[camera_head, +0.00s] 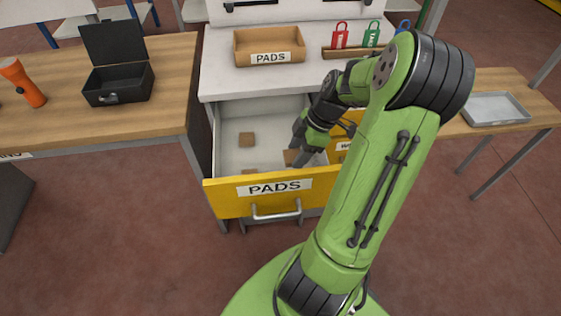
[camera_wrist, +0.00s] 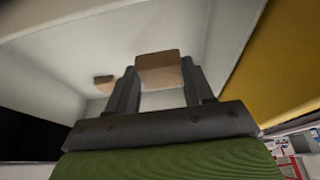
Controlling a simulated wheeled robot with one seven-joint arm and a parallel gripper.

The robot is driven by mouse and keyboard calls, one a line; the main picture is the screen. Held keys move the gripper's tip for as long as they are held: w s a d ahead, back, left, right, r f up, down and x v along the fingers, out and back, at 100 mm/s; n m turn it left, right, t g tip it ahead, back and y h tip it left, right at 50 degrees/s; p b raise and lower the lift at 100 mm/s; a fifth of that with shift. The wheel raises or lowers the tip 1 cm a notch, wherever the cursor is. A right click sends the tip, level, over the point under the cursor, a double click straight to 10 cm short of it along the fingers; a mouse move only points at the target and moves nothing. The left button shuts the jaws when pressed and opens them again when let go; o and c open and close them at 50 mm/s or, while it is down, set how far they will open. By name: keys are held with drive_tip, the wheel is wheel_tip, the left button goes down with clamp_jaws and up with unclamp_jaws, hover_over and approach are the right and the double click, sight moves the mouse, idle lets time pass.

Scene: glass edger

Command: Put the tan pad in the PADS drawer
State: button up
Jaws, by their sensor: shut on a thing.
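The PADS drawer (camera_head: 276,187) is pulled open, with a yellow front, a white label and a grey handle. My gripper (camera_head: 294,155) reaches over its right part, fingers down, and is shut on a tan pad (camera_wrist: 160,68). In the head view the held pad (camera_head: 291,158) shows at the fingertips, partly hidden. I cannot tell whether it touches the drawer floor. Another tan pad (camera_head: 246,139) lies on the white drawer floor, and a further one (camera_head: 249,171) shows near the front wall. One loose pad (camera_wrist: 104,82) shows in the wrist view.
A brown tray (camera_head: 270,47) labelled PADS stands on the white top above the drawer. An open black box (camera_head: 118,83) and an orange flashlight (camera_head: 22,83) are on the left bench. A grey tray (camera_head: 495,108) is at right.

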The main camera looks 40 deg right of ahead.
wheel_tip(320, 180, down, 7)
drive_tip(key=shift+f+b, duration=0.2)
drive_tip(key=shift+b, duration=0.85)
drive_tip(key=shift+w+r, duration=0.1)
drive_tip(key=o, duration=1)
